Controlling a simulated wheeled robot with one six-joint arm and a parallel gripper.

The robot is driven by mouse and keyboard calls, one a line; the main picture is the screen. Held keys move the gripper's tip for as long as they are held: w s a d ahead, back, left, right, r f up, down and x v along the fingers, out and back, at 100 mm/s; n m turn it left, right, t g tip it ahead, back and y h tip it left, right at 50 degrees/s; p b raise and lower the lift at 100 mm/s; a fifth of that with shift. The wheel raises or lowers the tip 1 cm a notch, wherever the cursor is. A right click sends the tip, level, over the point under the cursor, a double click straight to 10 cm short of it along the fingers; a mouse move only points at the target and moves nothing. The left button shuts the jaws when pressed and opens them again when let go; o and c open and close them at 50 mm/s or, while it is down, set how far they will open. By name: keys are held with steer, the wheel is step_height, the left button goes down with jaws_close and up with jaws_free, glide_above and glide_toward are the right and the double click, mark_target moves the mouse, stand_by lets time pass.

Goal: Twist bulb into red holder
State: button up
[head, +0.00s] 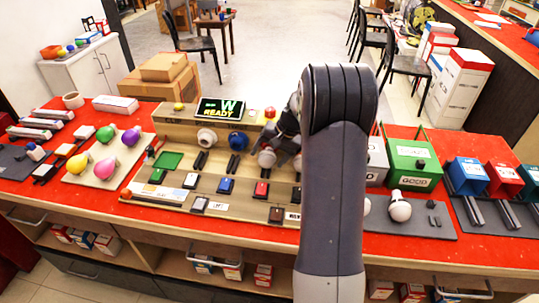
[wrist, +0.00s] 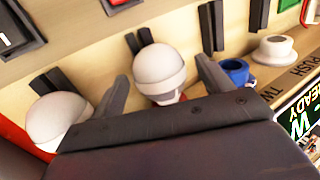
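In the wrist view, a white round bulb (wrist: 160,68) sits between the two fingers of my gripper (wrist: 163,85), with a visible gap on each side. A small bit of red, seemingly the red holder (wrist: 183,97), shows under the bulb; the rest is hidden. In the head view the bulb (head: 267,158) is on the sloped panel, to the right of the blue holder (head: 237,140). My gripper (head: 287,135) is over it, partly hidden by my arm. The fingers are open and apart from the bulb.
A second white bulb (wrist: 58,118) is beside the left finger. An empty white holder (head: 206,137) stands left of the blue one. The screen (head: 220,109) reads "W READY". Colored bulbs (head: 104,168) lie on a left tray; a green bin (head: 413,165) and a loose white bulb (head: 400,210) are right.

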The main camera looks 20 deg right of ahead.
steer(key=v, duration=1)
steer(key=shift+s+d+r, duration=0.1)
steer(key=shift+d+r, duration=0.05)
steer(key=shift+r, duration=0.25)
steer(key=shift+f, duration=0.15)
steer(key=x, duration=1.1)
steer(key=shift+r, duration=0.2)
steer(key=shift+d, duration=0.1)
